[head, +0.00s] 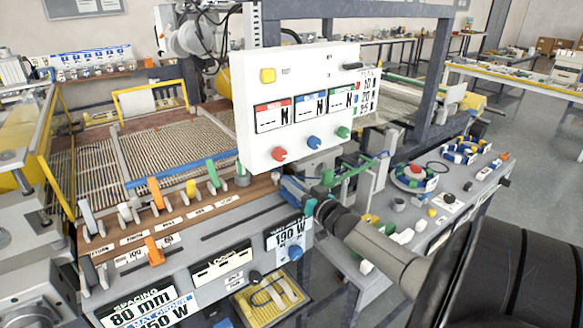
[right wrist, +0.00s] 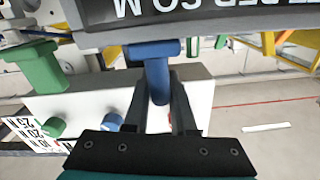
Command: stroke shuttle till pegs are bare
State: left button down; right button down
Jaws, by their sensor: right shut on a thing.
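My right gripper (head: 299,190) reaches in from the right to the front rail, below the white control panel. It is shut on a blue handle (right wrist: 152,58); in the right wrist view the two dark fingers stand on either side of its shaft. I cannot tell for sure that this handle is the shuttle's. Several coloured levers stand along the brown wooden rail (head: 133,228), among them an orange one (head: 156,193) and a green one (head: 212,172). I cannot make out which parts are the pegs or whether they carry anything. My left gripper is not in view.
The white control panel (head: 300,151) hangs close above my right gripper. A mesh bed (head: 165,139) lies behind the rail. A side bench at right holds a round tray (head: 414,178) and loose small parts. A yellow tray (head: 268,299) sits low in front.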

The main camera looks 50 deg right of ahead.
jog(key=c, duration=0.8)
grip_release()
jog(key=shift+s+d, duration=0.1)
jog(key=shift+d, duration=0.2)
jog(key=shift+o, duration=0.2)
jog(key=shift+a, duration=0.1)
jog(key=p+v, duration=0.1)
jog(key=v, duration=1.4)
jog(key=shift+p, duration=0.35)
jog(key=shift+s+a, duration=0.1)
